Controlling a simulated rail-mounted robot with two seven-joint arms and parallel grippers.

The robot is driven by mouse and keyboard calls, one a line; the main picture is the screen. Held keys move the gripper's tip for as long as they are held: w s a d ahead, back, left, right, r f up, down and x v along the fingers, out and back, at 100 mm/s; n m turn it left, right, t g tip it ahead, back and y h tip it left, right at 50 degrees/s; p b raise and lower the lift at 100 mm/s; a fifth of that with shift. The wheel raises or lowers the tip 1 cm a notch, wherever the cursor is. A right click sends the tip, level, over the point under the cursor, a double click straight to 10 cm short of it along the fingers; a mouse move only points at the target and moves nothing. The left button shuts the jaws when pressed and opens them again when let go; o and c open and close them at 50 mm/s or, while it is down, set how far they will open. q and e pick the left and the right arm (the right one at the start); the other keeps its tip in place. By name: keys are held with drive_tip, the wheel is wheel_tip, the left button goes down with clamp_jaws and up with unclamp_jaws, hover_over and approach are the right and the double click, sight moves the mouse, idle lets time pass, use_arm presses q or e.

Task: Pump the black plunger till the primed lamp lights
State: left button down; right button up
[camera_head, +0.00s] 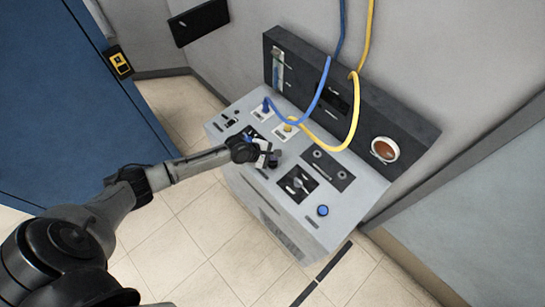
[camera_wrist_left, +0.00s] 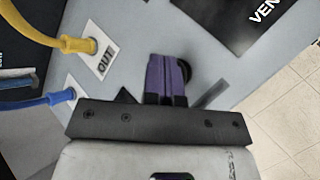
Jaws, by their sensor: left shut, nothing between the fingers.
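My left gripper (camera_head: 266,160) is over the middle of the grey console. Its purple fingers (camera_wrist_left: 166,78) are shut with nothing between them. A dark round part, likely the black plunger (camera_wrist_left: 187,70), shows beside and behind the fingertips in the left wrist view, mostly hidden. I cannot tell whether the fingers touch it. In the head view the gripper covers that spot. No lamp marked primed can be made out. A brown-orange round face (camera_head: 384,149) in a white ring is on the dark back panel. My right gripper is not in view.
A blue hose (camera_head: 322,88) and a yellow hose (camera_head: 352,122) arc down to the console (camera_head: 348,205). The yellow one ends at a label reading OUT (camera_wrist_left: 103,58). A blue button (camera_head: 322,210) is at the console's right front. A blue door (camera_head: 70,100) stands left.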

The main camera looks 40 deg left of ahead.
use_arm(q)
drive_tip(key=shift+f, duration=0.55)
drive_tip(key=shift+f+b, duration=0.3)
drive_tip(key=shift+b, duration=0.1)
idle(0.5)
drive_tip(key=shift+r, duration=0.15)
drive_tip(key=shift+r+p, duration=1.8)
drive_tip(key=shift+p, duration=0.65)
